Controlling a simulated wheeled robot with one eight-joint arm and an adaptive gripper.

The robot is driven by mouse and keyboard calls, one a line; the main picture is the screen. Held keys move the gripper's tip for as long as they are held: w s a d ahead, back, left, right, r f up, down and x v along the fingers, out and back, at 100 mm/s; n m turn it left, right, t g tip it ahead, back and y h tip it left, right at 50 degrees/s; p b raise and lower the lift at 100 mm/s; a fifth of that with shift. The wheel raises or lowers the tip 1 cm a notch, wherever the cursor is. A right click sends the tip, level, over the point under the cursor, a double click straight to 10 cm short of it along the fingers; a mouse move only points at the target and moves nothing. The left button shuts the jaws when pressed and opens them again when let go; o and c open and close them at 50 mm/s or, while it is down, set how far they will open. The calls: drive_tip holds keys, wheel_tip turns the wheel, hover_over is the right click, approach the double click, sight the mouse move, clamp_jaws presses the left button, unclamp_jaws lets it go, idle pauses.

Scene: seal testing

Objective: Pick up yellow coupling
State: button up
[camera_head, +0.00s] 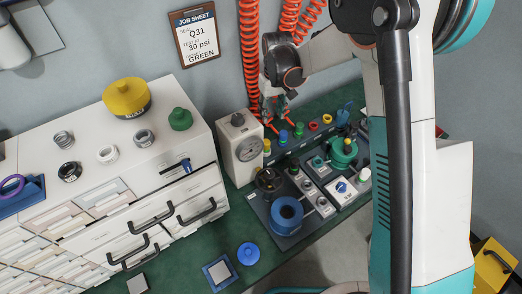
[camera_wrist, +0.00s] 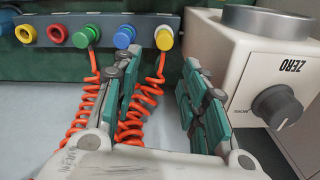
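A small yellow coupling (camera_wrist: 164,39) with a pale back part sits at the right end of a grey rail in the wrist view. In the head view the yellow coupling (camera_head: 267,146) is at the rail's near left end, beside the gauge box. My gripper (camera_wrist: 160,58) is open and empty. In the wrist view the coupling appears in the gap between the fingertips, beyond them and not touched. In the head view my gripper (camera_head: 276,118) hangs above the rail, its fingers partly blending with the orange hoses. A yellow ring-shaped fitting (camera_wrist: 57,33) sits farther along the rail.
Blue, green and red couplings share the rail (camera_wrist: 110,18). The gauge box (camera_head: 240,150), with its ZERO knob (camera_wrist: 277,106), stands close by. Orange coiled hoses (camera_head: 249,50) hang behind my gripper. A large yellow cap (camera_head: 126,97) sits on the white cabinet.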

hover_over(266, 141)
wheel_tip(266, 141, down, 4)
drive_tip(key=f+b, duration=0.1)
drive_tip(key=f, duration=0.2)
drive_tip(key=f+b, duration=0.1)
drive_tip(key=f, duration=0.1)
drive_tip(key=f+b, duration=0.1)
drive_tip(key=f, duration=0.2)
drive_tip(key=shift+s+f+b, duration=0.25)
drive_tip(key=shift+f+b, duration=0.05)
wheel_tip(266, 141, down, 5)
drive_tip(key=b, duration=0.3)
drive_tip(key=shift+w+f, duration=0.1)
drive_tip(key=shift+w, duration=0.05)
drive_tip(key=c, duration=0.9)
